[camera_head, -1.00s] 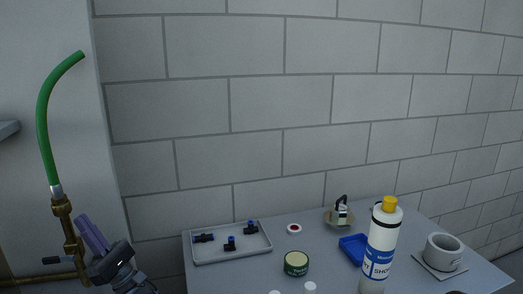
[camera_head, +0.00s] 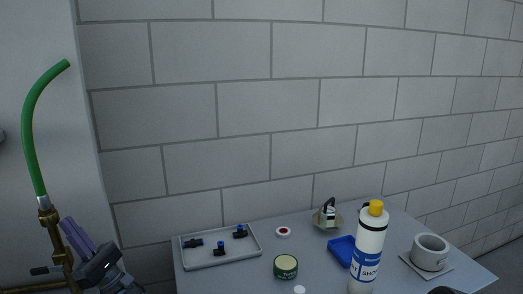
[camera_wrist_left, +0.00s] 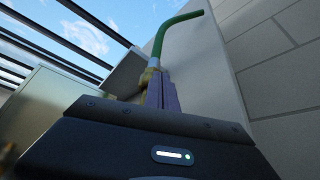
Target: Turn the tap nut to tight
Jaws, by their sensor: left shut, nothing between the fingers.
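A brass tap (camera_head: 53,236) stands upright on a brass pipe at the far left in the head view. A green hose (camera_head: 29,136) rises from its top through a silvery collar (camera_head: 43,201). I cannot tell how tight the nut is. My left gripper (camera_head: 69,224) has purple fingers, shut and empty, tilted up just right of the tap. Whether they touch it is unclear. In the left wrist view the fingers (camera_wrist_left: 168,98) overlap part of the brass, with the green hose (camera_wrist_left: 160,36) above. My right gripper is not seen.
A grey table (camera_head: 225,283) carries a tray (camera_head: 222,261) with several black-and-blue fittings, a green tin (camera_head: 286,266), a white bottle (camera_head: 369,250), a blue tray (camera_head: 340,249) and a grey mug (camera_head: 430,252). A block wall (camera_head: 300,120) stands behind.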

